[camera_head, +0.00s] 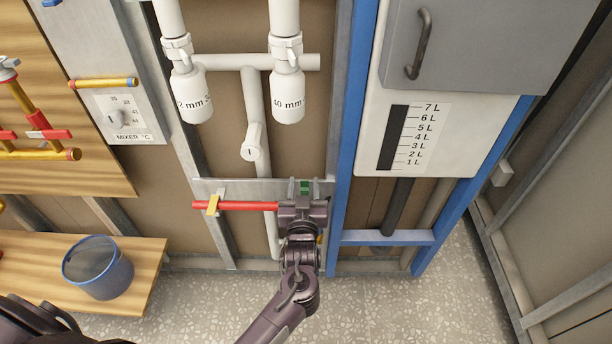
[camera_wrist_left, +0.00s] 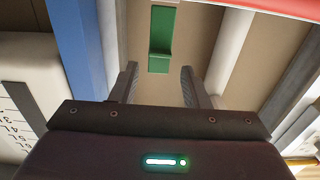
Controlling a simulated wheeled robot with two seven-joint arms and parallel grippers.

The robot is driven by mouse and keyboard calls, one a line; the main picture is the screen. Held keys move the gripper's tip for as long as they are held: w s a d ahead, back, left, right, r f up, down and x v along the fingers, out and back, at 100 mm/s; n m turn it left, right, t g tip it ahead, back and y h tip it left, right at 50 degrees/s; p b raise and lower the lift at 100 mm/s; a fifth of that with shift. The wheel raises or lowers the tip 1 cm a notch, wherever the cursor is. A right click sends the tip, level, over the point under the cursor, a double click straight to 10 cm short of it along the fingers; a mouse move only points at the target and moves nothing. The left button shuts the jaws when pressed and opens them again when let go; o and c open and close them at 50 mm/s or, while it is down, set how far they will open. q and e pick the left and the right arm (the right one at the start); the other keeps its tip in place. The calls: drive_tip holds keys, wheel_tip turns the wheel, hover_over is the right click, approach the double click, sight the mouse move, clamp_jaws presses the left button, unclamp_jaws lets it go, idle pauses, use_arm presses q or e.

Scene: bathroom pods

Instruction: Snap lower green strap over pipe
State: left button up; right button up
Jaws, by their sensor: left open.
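The green strap (camera_head: 304,187) shows as a small green piece beyond my left gripper in the head view. In the left wrist view the green strap (camera_wrist_left: 160,42) hangs as a flat strip, its end between the fingertips in the picture, with gaps on both sides. The red pipe (camera_head: 238,206) runs level in the head view; its right part is hidden behind my gripper. A red pipe (camera_wrist_left: 282,7) also crosses the top right of the wrist view. My left gripper (camera_head: 304,190) is open and empty, its fingers (camera_wrist_left: 158,82) apart. My right gripper is not seen.
A yellow clip (camera_head: 213,205) sits on the red pipe. White pipes (camera_head: 256,100) stand above and behind. A blue frame (camera_head: 350,150) rises just right of my gripper. A blue-rimmed bucket (camera_head: 100,270) stands on a wooden bench (camera_head: 150,265) at lower left.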

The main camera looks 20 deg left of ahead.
sight(305, 182)
use_arm(q)
drive_tip(key=x, duration=0.4)
drive_tip(key=shift+w, duration=0.1)
drive_tip(key=shift+d, duration=0.1)
clamp_jaws()
